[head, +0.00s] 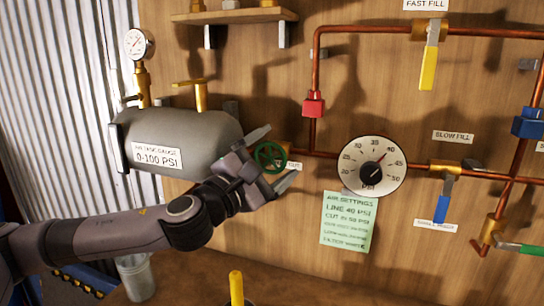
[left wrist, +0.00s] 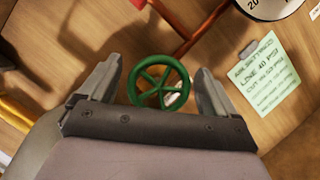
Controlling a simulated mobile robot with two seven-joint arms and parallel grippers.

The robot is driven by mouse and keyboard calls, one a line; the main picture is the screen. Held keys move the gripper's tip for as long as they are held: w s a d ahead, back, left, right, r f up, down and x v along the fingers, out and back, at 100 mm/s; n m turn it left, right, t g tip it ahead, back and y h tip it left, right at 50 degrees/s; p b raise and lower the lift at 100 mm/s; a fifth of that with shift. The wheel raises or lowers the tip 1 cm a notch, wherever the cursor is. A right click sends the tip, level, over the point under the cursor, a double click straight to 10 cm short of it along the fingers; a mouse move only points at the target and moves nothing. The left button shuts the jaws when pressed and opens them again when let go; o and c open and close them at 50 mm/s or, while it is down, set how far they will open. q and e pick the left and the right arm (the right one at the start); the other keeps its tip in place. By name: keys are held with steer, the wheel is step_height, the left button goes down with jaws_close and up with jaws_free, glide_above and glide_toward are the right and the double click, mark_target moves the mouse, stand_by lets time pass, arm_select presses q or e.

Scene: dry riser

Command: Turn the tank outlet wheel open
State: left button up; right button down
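The tank outlet wheel is a small green spoked handwheel (head: 270,156) on the copper line just right of the grey air tank (head: 190,128). A label beside it is partly hidden. My left gripper (head: 283,157) is open, with one finger above and one below the wheel in the head view. In the left wrist view the wheel (left wrist: 159,86) sits between the two spread fingers (left wrist: 156,88), with a gap on each side. I cannot tell how deep the fingers reach around it. My right gripper is not in view.
A pressure dial (head: 372,166) and a green settings note (head: 347,221) are right of the wheel. A red fitting (head: 313,104) is above. Yellow (head: 429,68) and blue (head: 441,208) valve levers are farther right. A yellow upright handle (head: 236,287) stands below.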

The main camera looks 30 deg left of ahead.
arm_select(q)
steer(key=c, duration=0.8)
steer(key=shift+n, duration=0.4)
steer(key=n+t+y+b, duration=0.1)
steer(key=n, duration=0.2)
steer(key=shift+f, duration=0.1)
steer(key=shift+n+t+y+b, duration=0.6)
steer(key=shift+n+y, duration=1)
steer(key=shift+n, duration=1)
steer(key=shift+a, duration=0.1)
steer(key=o, duration=1)
steer(key=shift+r, duration=0.2)
steer(key=shift+c, duration=0.2)
